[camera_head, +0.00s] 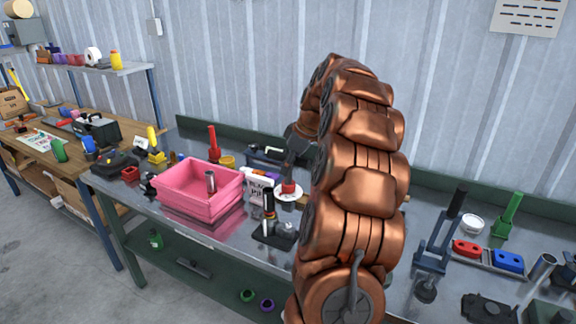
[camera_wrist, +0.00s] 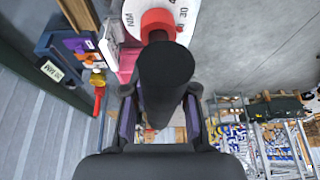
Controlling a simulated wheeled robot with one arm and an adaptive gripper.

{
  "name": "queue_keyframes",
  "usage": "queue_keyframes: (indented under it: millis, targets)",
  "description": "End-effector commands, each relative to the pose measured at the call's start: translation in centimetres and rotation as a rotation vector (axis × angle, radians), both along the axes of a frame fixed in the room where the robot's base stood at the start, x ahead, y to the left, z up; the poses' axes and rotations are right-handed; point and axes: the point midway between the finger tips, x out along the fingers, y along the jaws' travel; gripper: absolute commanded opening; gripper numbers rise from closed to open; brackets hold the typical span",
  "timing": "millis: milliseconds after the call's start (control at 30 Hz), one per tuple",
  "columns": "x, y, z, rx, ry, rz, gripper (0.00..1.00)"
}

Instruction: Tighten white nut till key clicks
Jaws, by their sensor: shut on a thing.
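In the wrist view my gripper (camera_wrist: 160,122) is shut on a black cylindrical handle (camera_wrist: 165,75), taken to be the key. A red part (camera_wrist: 157,24) shows at the handle's far end, over a white dial (camera_wrist: 131,10) marked NM and with numbers. The head view shows the white dial (camera_head: 289,198) on the steel bench, with the red part (camera_head: 288,187) above it. I cannot make out a white nut in either view; whether the red part touches the dial is unclear.
A black stand (camera_head: 272,232) is in front.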

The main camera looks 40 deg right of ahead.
Motion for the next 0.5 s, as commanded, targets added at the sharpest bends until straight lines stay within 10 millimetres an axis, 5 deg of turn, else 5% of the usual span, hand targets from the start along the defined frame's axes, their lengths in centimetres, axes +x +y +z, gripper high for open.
queue_keyframes:
  millis: [500]
  targets:
    - [-0.2, -0.1, -2.0, 0.008, 0.001, -0.053, 0.0]
